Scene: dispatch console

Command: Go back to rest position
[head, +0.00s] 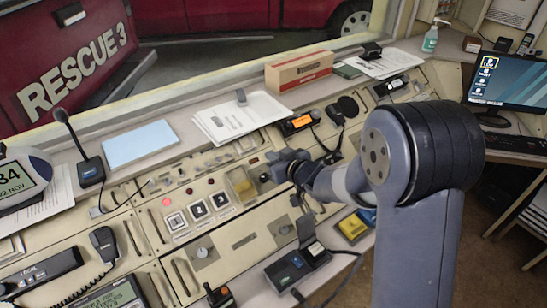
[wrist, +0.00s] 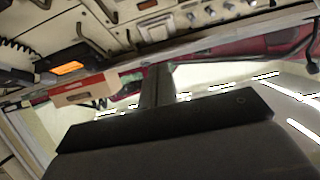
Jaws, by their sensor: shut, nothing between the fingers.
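My gripper (head: 268,172) is at the end of my arm, over the middle of the sloped console (head: 245,240) in the head view. It is shut and empty. My arm reaches left from the large joint at the right. In the wrist view, the dark gripper (wrist: 157,85) fills the lower middle. Its narrow fingers point up toward the console front, and nothing is between them. I cannot tell the exact gap between the gripper and the panel below it.
A yellow switch cover (head: 242,185) and square push buttons (head: 198,210) are left of my gripper. A radio with an orange display (head: 298,122) and a cardboard box (head: 299,70) stand behind it. A desk microphone (head: 88,165) is at the left, a monitor (head: 508,80) at the right.

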